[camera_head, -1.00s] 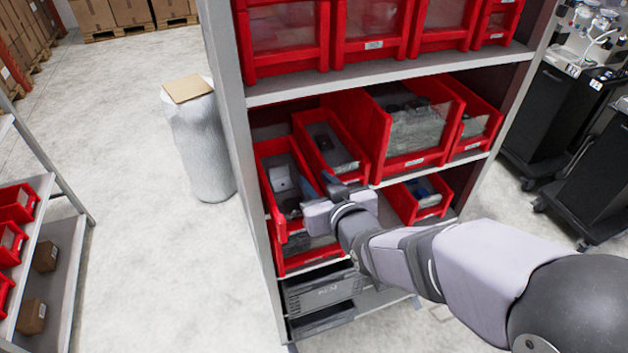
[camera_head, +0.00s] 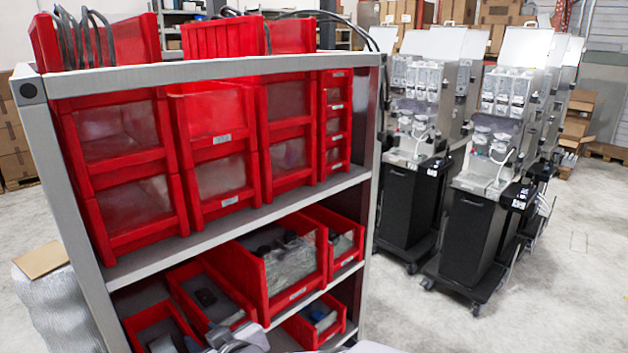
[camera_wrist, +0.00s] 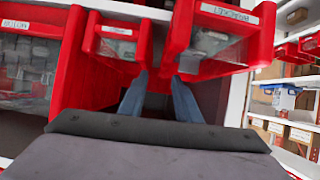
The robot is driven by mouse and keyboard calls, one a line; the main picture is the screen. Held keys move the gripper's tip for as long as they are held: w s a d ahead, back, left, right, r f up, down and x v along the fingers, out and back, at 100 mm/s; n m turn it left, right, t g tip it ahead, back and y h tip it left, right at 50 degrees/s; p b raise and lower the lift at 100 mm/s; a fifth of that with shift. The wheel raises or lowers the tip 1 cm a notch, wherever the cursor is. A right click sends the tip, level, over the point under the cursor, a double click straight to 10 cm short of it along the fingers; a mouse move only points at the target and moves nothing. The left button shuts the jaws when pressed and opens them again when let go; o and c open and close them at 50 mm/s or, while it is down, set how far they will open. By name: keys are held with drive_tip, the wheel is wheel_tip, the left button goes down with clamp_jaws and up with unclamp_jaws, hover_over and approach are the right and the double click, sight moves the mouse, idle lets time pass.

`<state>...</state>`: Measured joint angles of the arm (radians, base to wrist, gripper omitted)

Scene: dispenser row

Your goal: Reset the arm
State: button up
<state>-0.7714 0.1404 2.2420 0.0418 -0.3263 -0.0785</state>
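My gripper (camera_wrist: 160,92) shows in the wrist view with its two blue-grey fingers apart and nothing between them. Its fingertips point at the gap between two red bins on the shelf. In the head view my gripper (camera_head: 228,332) is at the bottom edge, in front of the lower shelf bins. Its fingers are too small there to tell their spacing, and the arm behind it is mostly cut off by the frame.
The grey shelf rack (camera_head: 230,218) holds red bins, including a large open one (camera_head: 270,272) with bagged parts. Black-based dispenser machines (camera_head: 470,225) stand to the right. A wrapped drum (camera_head: 62,305) stands left.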

drive_tip(key=s+d+f+m+g+h+p, duration=0.1)
drive_tip(key=d+f+m+g+h+p, duration=0.15)
drive_tip(key=d, duration=0.85)
drive_tip(key=s+d+f+m+g+h+p, duration=0.15)
drive_tip(key=d+h, duration=0.25)
drive_tip(key=d, duration=0.8)
drive_tip(key=s+d+m+g+h+p, duration=0.2)
drive_tip(key=s+d+m+g+p, duration=0.2)
drive_tip(key=s+d, duration=1)
drive_tip(key=shift+f+m+g, duration=0.15)
drive_tip(key=shift+m+g, duration=0.35)
drive_tip(key=shift+m, duration=0.1)
